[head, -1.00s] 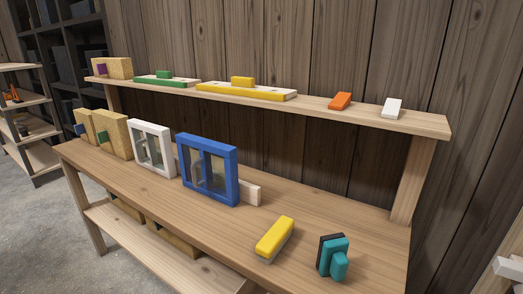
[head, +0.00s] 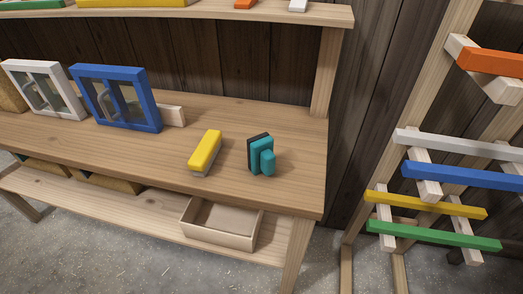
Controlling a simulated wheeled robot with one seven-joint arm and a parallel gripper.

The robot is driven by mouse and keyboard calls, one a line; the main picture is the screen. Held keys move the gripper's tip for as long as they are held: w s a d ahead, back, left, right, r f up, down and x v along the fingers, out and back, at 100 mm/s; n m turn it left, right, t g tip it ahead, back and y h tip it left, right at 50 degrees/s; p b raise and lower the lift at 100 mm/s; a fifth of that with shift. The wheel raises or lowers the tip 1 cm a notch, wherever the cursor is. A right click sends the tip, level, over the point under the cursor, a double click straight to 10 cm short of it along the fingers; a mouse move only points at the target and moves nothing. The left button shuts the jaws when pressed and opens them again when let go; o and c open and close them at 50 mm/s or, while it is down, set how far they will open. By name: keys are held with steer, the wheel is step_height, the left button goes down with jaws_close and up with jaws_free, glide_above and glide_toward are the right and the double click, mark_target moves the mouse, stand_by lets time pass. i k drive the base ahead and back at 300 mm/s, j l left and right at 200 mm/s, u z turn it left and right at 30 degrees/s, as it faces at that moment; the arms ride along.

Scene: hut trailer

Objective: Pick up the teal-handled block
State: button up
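The teal-handled block (head: 261,154) stands upright near the right end of the wooden workbench top (head: 225,120). It has a dark back plate, a teal body and a teal handle that sticks out to the front right. A yellow-topped block with a grey underside (head: 204,152) lies just left of it, with a gap of bare wood between them. My gripper is not in view.
A blue window frame (head: 117,97) and a white window frame (head: 45,89) stand further left. An open box (head: 222,222) sits on the lower shelf. A rack with coloured bars (head: 440,180) stands right of the bench. The bench's right end is clear.

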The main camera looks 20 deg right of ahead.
mark_target(260, 158)
steer(key=i+j+u, duration=0.45)
steer(key=u, duration=0.15)
steer(key=i+j+u, duration=0.15)
steer(key=u, duration=0.2)
steer(key=i+j+u, duration=0.1)
steer(key=i+u, duration=0.25)
steer(key=i+j+z, duration=0.35)
steer(key=j+z, duration=0.2)
